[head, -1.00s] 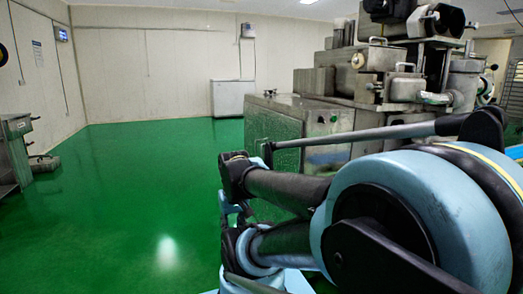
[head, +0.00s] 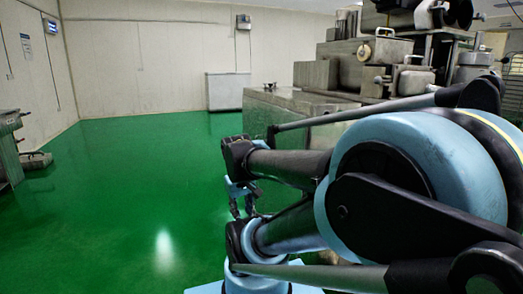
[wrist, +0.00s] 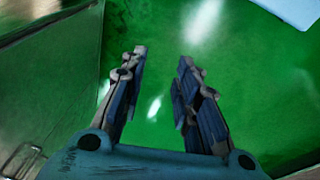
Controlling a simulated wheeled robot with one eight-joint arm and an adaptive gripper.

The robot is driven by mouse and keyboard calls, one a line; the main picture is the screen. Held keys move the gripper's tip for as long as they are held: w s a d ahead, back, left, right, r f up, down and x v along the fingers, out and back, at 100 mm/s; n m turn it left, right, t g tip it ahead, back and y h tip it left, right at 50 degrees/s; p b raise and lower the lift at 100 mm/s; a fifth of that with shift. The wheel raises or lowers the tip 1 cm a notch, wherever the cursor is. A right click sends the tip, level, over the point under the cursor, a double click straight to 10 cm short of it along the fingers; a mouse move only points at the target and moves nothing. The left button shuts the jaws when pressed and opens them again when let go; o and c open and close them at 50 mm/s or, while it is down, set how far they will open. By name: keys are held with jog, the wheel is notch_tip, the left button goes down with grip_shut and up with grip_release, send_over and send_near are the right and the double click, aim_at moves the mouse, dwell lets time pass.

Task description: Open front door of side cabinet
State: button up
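The side cabinet (head: 283,103) is the metal box at the near left end of the machine in the head view. Its front is largely hidden behind my arm there. In the wrist view a metal panel (wrist: 45,70) reflecting the green floor stands at the left, apparently the cabinet. A metal latch or handle (wrist: 22,160) shows at its lower left. My gripper (wrist: 162,58) is open and empty over the floor, to the right of the panel and apart from it. In the head view my gripper (head: 243,205) hangs low in front of the cabinet.
The encrusting machine (head: 400,55) fills the right side behind my arm. Open green floor (head: 140,190) lies to the left. A metal stand (head: 10,150) is at the left edge. A pale box (head: 225,91) stands by the back wall.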

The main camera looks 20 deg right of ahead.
jog(key=w+d+r+n+h, duration=0.3)
jog(key=w+d, duration=0.1)
jog(key=w, duration=0.4)
jog(key=w+d+r+n+h, duration=0.3)
jog(key=w+n, duration=0.1)
jog(key=w, duration=0.5)
jog(key=w+d+r+n+h, duration=0.2)
jog(key=w+d+r+n, duration=0.15)
jog(key=w, duration=0.45)
jog(key=w+a+f+n+t+h, duration=0.1)
jog(key=w+f+n+h, duration=0.25)
jog(key=w, duration=0.75)
jog(key=w+a+f+n+t+h, duration=0.15)
jog(key=w+n+h, duration=0.35)
jog(key=w, duration=0.5)
jog(key=shift+g, duration=0.35)
jog(key=x, duration=1.2)
jog(key=f+x, duration=0.1)
jog(key=x, duration=0.5)
jog(key=shift+w+a, duration=0.1)
jog(key=shift+w, duration=0.05)
jog(key=shift+c, duration=0.3)
grip_shut()
